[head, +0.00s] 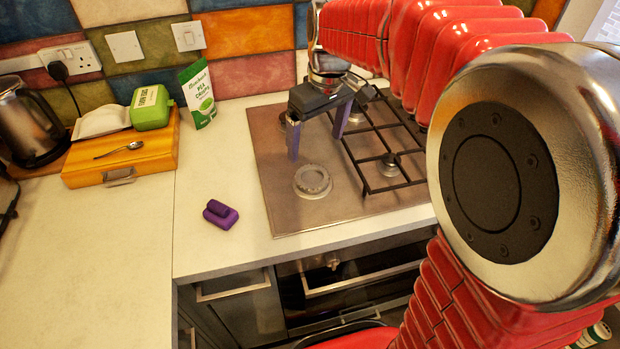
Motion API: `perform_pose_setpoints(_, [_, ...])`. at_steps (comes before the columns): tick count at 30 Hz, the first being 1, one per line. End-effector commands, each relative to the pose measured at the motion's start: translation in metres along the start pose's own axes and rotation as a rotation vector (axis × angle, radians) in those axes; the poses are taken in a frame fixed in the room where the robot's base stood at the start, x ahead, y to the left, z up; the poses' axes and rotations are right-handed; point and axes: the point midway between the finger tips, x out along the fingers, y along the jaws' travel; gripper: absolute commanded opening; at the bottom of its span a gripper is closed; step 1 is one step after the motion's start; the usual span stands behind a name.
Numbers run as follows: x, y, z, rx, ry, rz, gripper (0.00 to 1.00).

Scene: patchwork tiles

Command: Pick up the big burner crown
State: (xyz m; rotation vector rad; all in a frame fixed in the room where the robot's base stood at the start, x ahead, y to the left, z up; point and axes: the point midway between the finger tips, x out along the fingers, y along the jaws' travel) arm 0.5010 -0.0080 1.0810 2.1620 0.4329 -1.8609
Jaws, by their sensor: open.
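A round grey ringed burner piece (312,180) sits at the front left of the steel hob (285,215), with no grate over it. It is the largest burner part I see and looks like the big burner crown. I cannot tell the crown apart from the base under it. My gripper (317,146) is above the hob, behind the burner in the picture. Its two purple fingers point down, spread apart, with nothing between them. The gripper partly hides the back left of the hob.
A black grate (372,158) covers the right side of the hob, with a smaller burner (389,165) under it. A purple object (220,213) lies on the worktop at left. A green and white packet (198,93) and a wooden box (125,160) stand further back.

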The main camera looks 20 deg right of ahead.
Motion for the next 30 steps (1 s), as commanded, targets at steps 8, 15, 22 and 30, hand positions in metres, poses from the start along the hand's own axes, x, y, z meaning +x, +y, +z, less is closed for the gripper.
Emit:
perform_pose_setpoints(8, [0.044,-0.001,0.001,0.0,-0.003,-0.002,0.89])
perform_pose_setpoints(15, [0.069,0.0,0.0,-0.001,-0.001,-0.001,0.89])
perform_pose_setpoints(22, [0.07,0.0,0.0,-0.001,0.001,0.0,0.89])
perform_pose_setpoints(30, [0.08,0.001,0.001,-0.001,-0.001,-0.001,0.89])
